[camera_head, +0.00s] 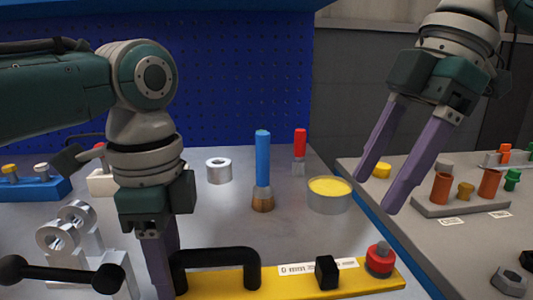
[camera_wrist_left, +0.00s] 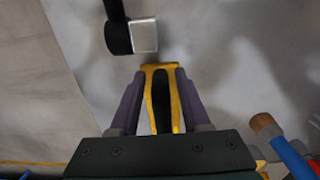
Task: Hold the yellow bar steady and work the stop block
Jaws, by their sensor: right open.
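The yellow bar (camera_head: 300,282) lies along the front of the bench, with a black arched handle (camera_head: 215,255) on it. A small black block (camera_head: 327,272), perhaps the stop block, and a red knob (camera_head: 379,260) sit toward its right end. My left gripper (camera_head: 160,275) points down at the bar's left end, beside the handle. In the left wrist view its fingers (camera_wrist_left: 160,90) flank the yellow bar (camera_wrist_left: 176,95) and black handle (camera_wrist_left: 160,100); firm contact cannot be made out. My right gripper (camera_head: 375,190) is open and empty, up and right of the bar.
A blue-handled tool (camera_head: 263,160), a metal ring (camera_head: 219,170), a red-capped piece (camera_head: 300,145) and a tin of yellow content (camera_head: 329,195) stand behind the bar. A silver bracket (camera_head: 75,245) with a black ball-ended rod (camera_head: 60,275) is at left. A second bench stands right.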

